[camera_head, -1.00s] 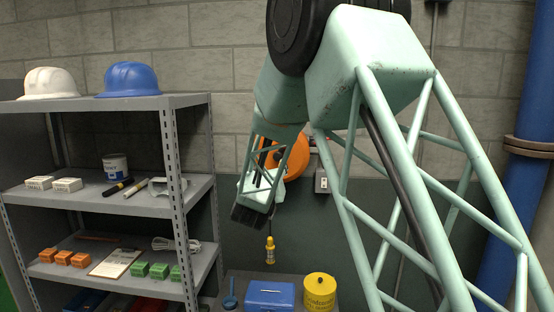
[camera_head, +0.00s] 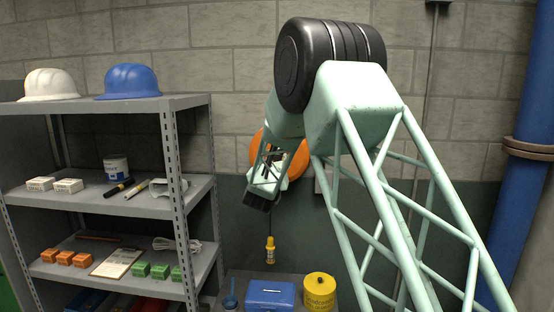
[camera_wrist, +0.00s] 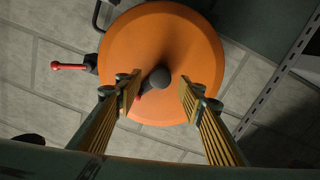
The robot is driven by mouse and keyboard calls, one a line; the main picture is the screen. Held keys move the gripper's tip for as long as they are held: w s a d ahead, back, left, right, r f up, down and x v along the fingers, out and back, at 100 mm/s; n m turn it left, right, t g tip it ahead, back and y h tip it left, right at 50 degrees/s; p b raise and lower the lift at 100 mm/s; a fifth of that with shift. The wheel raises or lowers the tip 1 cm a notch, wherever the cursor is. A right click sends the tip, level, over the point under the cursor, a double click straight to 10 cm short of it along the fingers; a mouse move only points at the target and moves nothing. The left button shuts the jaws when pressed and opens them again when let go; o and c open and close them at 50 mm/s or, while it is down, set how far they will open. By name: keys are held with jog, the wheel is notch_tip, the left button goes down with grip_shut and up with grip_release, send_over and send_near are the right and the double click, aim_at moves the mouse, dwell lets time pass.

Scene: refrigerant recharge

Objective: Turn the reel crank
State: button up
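The orange reel (camera_head: 298,158) is on the back wall, partly hidden behind my arm in the head view. In the wrist view the reel's round orange face (camera_wrist: 170,40) fills the upper middle. A dark grey ball-like crank knob (camera_wrist: 160,78) stands out from its lower part, with a bit of red beside it. My gripper (camera_wrist: 160,92) is open, with a ribbed yellow finger on each side of the knob. I see a gap between the knob and each finger. In the head view my gripper (camera_head: 258,200) is small and mostly hidden by its own links.
A red-handled valve or lever (camera_wrist: 70,66) is left of the reel in the wrist view. A yellow bottle-like item (camera_head: 270,250) hangs below the reel. A blue box (camera_head: 270,295) and a yellow canister (camera_head: 319,292) stand below. A grey shelf (camera_head: 120,205) is at left.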

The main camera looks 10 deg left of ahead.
jog(key=shift+w, duration=1.45)
jog(key=c, duration=0.9)
